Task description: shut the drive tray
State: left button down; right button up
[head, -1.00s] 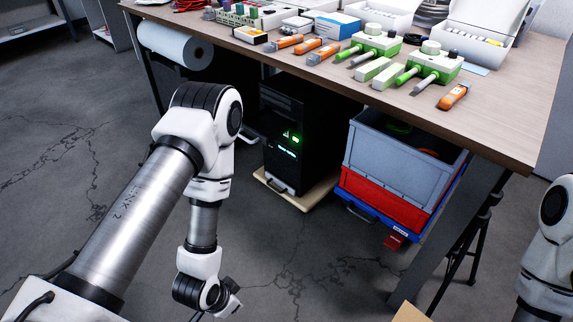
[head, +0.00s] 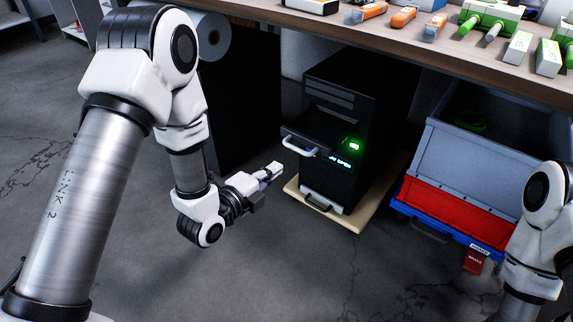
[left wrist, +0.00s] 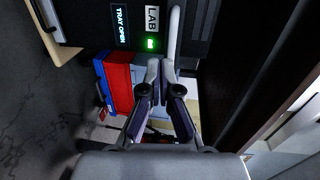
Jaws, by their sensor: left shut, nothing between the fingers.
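The black computer tower (head: 375,120) stands on a pale wheeled board under the bench. Its drive tray (head: 308,137) sticks out of the front toward the left, with a light handle (head: 300,148) at its end. The lit display (head: 340,161) reads "TRAY OPEN" in the left wrist view (left wrist: 119,27). My left gripper (head: 276,169) is shut and empty, a little left of and below the tray handle, apart from it in the head view. In the left wrist view its fingertips (left wrist: 160,64) point toward the light handle (left wrist: 175,35). My right gripper is out of view.
The bench (head: 480,62) overhangs the tower and carries several tools and boxes. A grey crate (head: 480,160) and a red crate (head: 455,213) stand right of the tower. A paper roll (head: 212,38) hangs at left. The floor in front is free.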

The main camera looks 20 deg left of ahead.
pick_arm(q)
jog(key=b+x, duration=0.1)
jog(key=x, duration=0.1)
jog(key=r+b+x, duration=0.1)
jog(key=x, duration=0.2)
jog(key=shift+w+d, duration=0.1)
jog(key=shift+w, duration=0.15)
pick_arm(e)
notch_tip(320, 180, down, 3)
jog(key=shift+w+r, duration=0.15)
